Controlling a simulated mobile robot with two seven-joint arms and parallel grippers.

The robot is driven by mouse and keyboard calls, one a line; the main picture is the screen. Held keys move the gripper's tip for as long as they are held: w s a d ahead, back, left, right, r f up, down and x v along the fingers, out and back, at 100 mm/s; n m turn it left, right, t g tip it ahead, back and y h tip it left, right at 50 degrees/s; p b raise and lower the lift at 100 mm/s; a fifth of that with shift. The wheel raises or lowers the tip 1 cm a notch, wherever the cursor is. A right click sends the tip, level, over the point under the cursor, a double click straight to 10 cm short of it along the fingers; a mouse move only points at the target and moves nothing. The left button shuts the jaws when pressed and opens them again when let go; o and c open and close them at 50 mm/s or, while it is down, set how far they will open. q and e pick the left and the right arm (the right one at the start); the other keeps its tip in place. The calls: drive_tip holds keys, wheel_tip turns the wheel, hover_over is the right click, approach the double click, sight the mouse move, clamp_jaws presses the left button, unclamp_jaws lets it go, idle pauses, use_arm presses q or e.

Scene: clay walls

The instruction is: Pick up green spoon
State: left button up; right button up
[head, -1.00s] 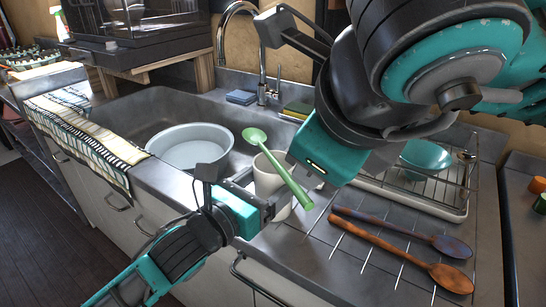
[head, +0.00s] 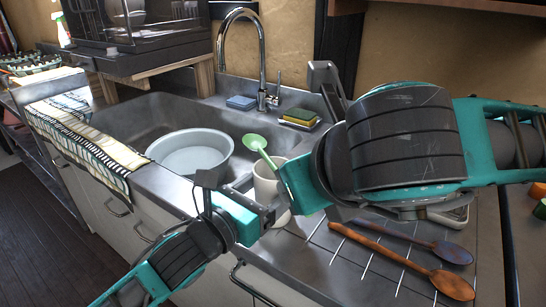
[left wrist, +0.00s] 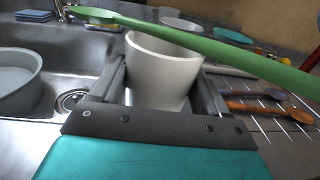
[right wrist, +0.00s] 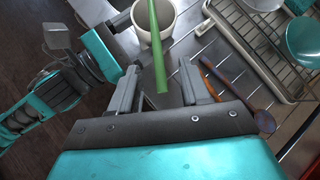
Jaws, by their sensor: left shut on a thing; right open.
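The green spoon (head: 256,144) slants across above the white cup (head: 265,183), bowl end toward the sink. In the left wrist view the spoon (left wrist: 215,47) crosses over the cup's mouth; I cannot tell whether it touches the rim. My left gripper (left wrist: 165,82) is shut on the cup, one finger on each side. My right gripper (right wrist: 159,82) is open, with the end of the spoon's handle (right wrist: 158,60) between its fingers, apart from both. In the head view my right gripper's fingers are mostly hidden.
A grey round pan (head: 190,152) sits in the sink (head: 150,115) to the left. Two wooden spoons (head: 400,262) lie on the ridged counter to the right. A dish rack (right wrist: 255,50) stands behind them, largely hidden in the head view by my right arm.

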sight(273, 166)
drive_tip(key=x, duration=0.5)
drive_tip(key=shift+w+a, duration=0.1)
drive_tip(key=shift+a, duration=0.05)
clamp_jaws()
